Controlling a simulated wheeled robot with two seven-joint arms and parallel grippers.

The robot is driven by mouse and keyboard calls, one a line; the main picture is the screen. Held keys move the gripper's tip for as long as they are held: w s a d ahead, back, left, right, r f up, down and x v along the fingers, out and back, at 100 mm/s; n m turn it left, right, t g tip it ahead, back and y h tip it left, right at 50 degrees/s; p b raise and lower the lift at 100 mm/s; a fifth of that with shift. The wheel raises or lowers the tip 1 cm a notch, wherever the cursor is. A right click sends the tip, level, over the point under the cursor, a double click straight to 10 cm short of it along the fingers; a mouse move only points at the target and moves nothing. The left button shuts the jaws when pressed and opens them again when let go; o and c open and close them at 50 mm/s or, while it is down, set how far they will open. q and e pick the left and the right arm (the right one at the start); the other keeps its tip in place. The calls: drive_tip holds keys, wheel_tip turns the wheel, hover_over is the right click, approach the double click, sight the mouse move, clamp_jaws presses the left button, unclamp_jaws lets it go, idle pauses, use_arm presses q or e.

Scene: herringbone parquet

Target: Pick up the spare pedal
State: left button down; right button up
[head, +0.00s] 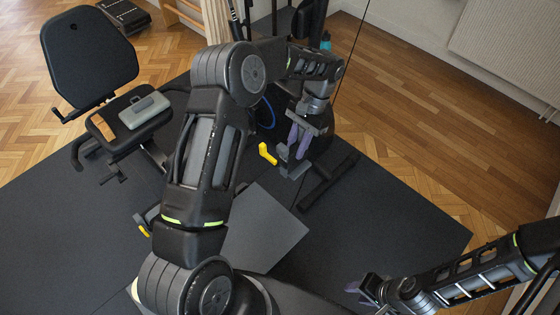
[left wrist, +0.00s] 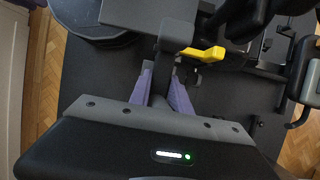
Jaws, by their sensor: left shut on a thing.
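My left gripper (head: 297,142) hangs past the middle of the head view, its purple fingers pointing down. In the left wrist view, the fingers (left wrist: 163,90) are close together on a dark grey piece (left wrist: 178,36), which I take to be the spare pedal. Its lower part shows just below the fingers in the head view (head: 294,166). A bright yellow piece (head: 268,154) sticks out beside it, also in the left wrist view (left wrist: 203,53); I cannot tell whether they are joined. My right gripper (head: 364,292) is low at the right, apart from this, its opening unclear.
An exercise bike seat (head: 135,122) stands at the left, bearing a grey case (head: 145,110) and an orange-brown block (head: 103,127). Dark bike parts stand behind my left gripper. A grey panel (head: 262,232) lies below. The dark mat (head: 400,220) is clear at the right.

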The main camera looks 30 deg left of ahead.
use_arm(q)
drive_tip(key=shift+w+d, duration=0.3)
drive_tip(key=shift+w, duration=0.6)
drive_tip(key=c, duration=1.8)
unclamp_jaws()
clamp_jaws()
drive_tip(key=shift+r, duration=0.15)
